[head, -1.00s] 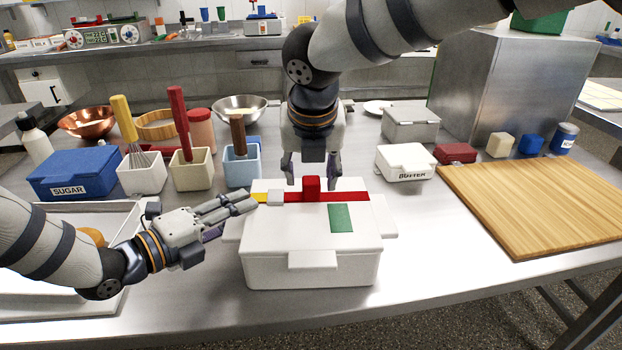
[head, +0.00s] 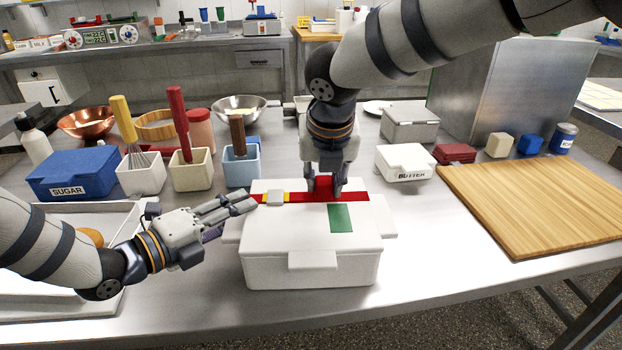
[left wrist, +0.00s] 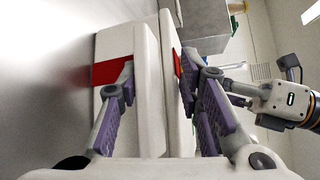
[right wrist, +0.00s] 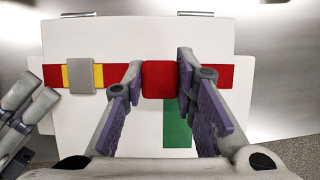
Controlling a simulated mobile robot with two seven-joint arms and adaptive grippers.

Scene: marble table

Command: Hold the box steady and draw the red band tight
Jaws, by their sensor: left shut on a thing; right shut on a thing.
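The white lidded box (head: 310,262) stands on the metal table with a green patch (head: 341,217) on its lid. My right gripper (head: 324,186) is shut on the red block (right wrist: 159,79) on the band, one finger on each side. My left gripper (head: 248,201) is at the box's left side, shut on its edge; the left wrist view shows white box walls (left wrist: 148,90) between the fingers.
A blue sugar box (head: 75,172) and utensil holders (head: 190,169) stand at the left. A butter box (head: 404,162) and wooden board (head: 540,205) lie at the right. Bare table lies between the box and the board.

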